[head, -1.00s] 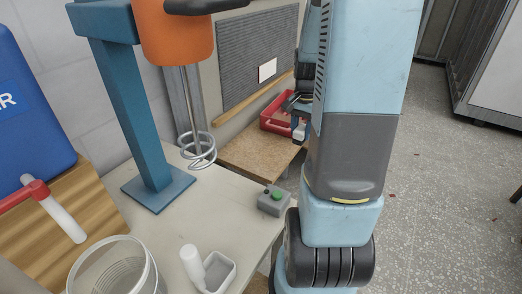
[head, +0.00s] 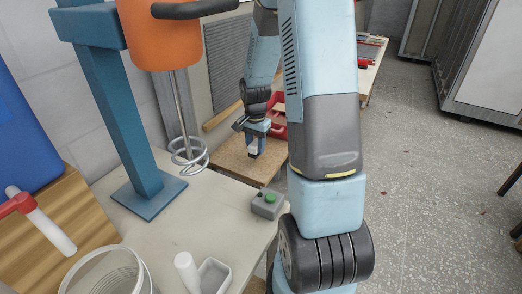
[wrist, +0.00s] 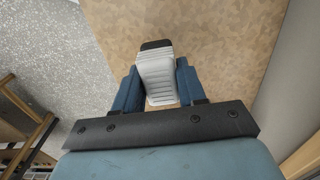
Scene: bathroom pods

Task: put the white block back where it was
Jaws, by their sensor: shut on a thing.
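My gripper (wrist: 155,90) is shut on the white block (wrist: 158,72), which has a ribbed white side and a dark end in the wrist view. In the head view my gripper (head: 254,145) points down over the brown chipboard top (head: 222,158), with the white block (head: 253,148) between its fingers. The block seems to be above or at the board; I cannot tell whether it touches. The board also fills much of the wrist view (wrist: 225,50).
A red tray (head: 280,128) is partly hidden behind my arm. An orange mixer (head: 180,40) on a blue stand (head: 150,200), a clear bucket (head: 105,275) and a white tray (head: 212,275) stand on the near table.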

